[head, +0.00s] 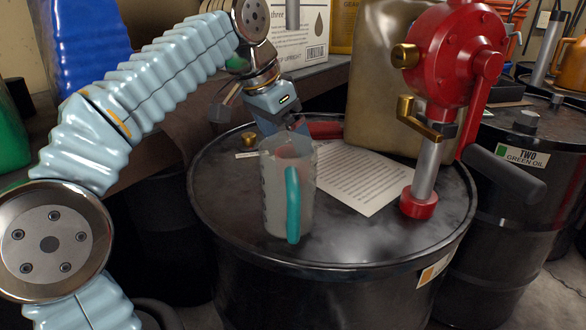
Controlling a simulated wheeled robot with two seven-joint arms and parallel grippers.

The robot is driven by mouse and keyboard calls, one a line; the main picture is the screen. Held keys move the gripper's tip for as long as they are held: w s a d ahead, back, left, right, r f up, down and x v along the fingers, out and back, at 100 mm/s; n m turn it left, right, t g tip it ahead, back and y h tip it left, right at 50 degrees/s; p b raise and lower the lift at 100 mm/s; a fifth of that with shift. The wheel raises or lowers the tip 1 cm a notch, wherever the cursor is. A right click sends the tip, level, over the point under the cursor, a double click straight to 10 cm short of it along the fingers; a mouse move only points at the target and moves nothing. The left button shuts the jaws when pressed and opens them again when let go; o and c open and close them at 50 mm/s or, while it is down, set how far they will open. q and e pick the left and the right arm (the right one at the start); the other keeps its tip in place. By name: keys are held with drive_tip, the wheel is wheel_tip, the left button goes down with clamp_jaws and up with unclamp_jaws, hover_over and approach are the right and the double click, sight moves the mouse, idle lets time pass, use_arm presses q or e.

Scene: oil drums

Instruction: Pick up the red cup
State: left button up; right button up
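A red part (325,130) shows just behind a translucent cup with a teal handle (293,205), on top of the near black drum. A reddish shape also shows through the upper wall of the translucent cup. I cannot tell the full shape of the red thing, as the translucent cup hides much of it. My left gripper (297,127) reaches down from behind, close to the red part and the back rim of the translucent cup. Its fingertips are mostly hidden, so I cannot tell its opening or whether it touches anything. My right gripper is not in view.
The black drum (345,250) also bears a printed sheet (360,182), a brass cap (249,140) and a red hand pump (455,55) with a crank. A beige canister (375,90) stands behind. A second drum (525,190) is at right. The drum top's front is clear.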

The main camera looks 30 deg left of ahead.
use_arm(q)
drive_tip(key=x, duration=0.5)
drive_tip(key=c, duration=1.1)
drive_tip(key=shift+a+r, duration=0.1)
